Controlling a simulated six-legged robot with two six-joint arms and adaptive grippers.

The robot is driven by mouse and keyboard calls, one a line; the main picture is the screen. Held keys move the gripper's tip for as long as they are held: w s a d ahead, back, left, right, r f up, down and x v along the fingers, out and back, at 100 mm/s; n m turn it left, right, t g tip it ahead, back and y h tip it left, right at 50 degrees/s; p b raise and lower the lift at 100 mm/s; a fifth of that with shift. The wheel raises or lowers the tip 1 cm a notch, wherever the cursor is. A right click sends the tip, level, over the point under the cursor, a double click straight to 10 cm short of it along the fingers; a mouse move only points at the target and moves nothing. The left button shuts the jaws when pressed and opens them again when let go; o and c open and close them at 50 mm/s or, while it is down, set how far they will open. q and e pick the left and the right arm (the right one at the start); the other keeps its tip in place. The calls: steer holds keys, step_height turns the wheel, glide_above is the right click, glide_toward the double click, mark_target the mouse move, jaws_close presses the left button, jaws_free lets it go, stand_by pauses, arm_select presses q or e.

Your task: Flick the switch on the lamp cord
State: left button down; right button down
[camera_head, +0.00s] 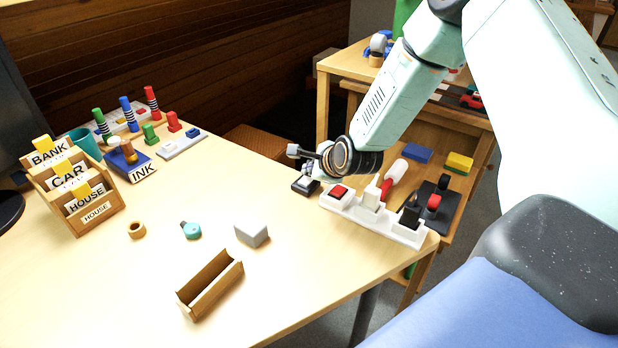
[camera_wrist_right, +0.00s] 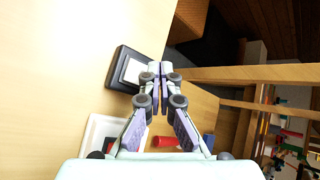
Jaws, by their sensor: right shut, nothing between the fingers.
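A small black box with a pale rocker (camera_wrist_right: 133,70), which looks like the cord switch, lies on the table near its far right edge. In the head view the black switch box (camera_head: 305,185) shows just below my right gripper (camera_head: 310,167), which partly covers it. In the right wrist view the closed fingertips (camera_wrist_right: 159,68) are at the right side of the box, beside the rocker. I cannot tell if they touch it. The fingers are together and empty. No lamp or cord can be made out clearly. My left gripper is out of view.
A white power strip (camera_head: 408,233) with a red switch and plugs lies close to the right gripper at the table edge. The front left table area is clear.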

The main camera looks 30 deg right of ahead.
mark_target(308, 181)
steer(key=shift+f+b, duration=0.3)
steer(key=shift+b, duration=0.1)
stand_by(0.7)
steer(key=shift+r, duration=0.1)
steer(key=shift+r+p, duration=0.45)
steer(key=shift+r, duration=0.25)
steer(key=shift+s+a+r+p, duration=0.1)
steer(key=shift+a+r+p, duration=0.1)
steer(key=shift+r+p, duration=0.9)
steer(key=shift+s+a+r+p, duration=0.15)
steer(key=shift+r+p, duration=0.6)
steer(key=shift+r, duration=0.65)
steer(key=shift+w, duration=0.1)
